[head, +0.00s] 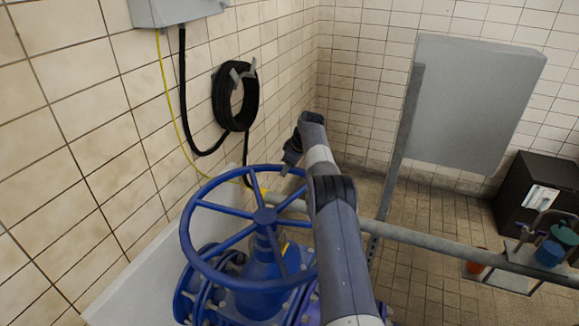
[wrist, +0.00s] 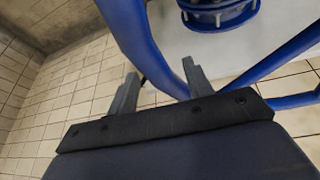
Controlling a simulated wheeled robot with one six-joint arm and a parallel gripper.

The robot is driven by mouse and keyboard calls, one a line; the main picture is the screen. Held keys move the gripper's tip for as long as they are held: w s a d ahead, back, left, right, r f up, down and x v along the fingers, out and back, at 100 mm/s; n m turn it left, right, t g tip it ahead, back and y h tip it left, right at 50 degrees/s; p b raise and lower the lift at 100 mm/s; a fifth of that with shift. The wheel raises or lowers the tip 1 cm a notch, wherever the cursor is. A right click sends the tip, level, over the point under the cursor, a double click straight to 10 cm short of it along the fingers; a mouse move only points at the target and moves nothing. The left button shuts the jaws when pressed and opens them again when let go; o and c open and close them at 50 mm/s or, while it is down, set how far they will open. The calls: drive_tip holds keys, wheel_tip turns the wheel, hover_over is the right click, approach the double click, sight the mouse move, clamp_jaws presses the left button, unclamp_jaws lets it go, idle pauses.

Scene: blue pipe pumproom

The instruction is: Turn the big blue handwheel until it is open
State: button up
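The big blue handwheel (head: 264,216) lies roughly level on top of a blue valve body (head: 262,270) in the head view, left of my arm. My arm hides the right part of its rim. My gripper (head: 290,158) is by the far right part of the rim, seen small and dark. In the wrist view the two grey fingers of my gripper (wrist: 160,70) are spread apart. The blue rim (wrist: 140,45) passes across the gap between them. I cannot tell whether the fingers touch it.
A grey horizontal pipe (head: 430,242) runs behind my arm to the right. A grey panel (head: 470,105) stands beyond it. A coiled black hose (head: 222,98) hangs on the tiled left wall. A dark cabinet (head: 530,195) is at the far right.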

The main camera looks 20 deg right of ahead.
drive_tip(key=b+v, duration=0.2)
drive_tip(key=v, duration=0.8)
drive_tip(key=shift+r, duration=0.4)
drive_tip(key=shift+s, duration=0.15)
drive_tip(key=shift+c, duration=0.4)
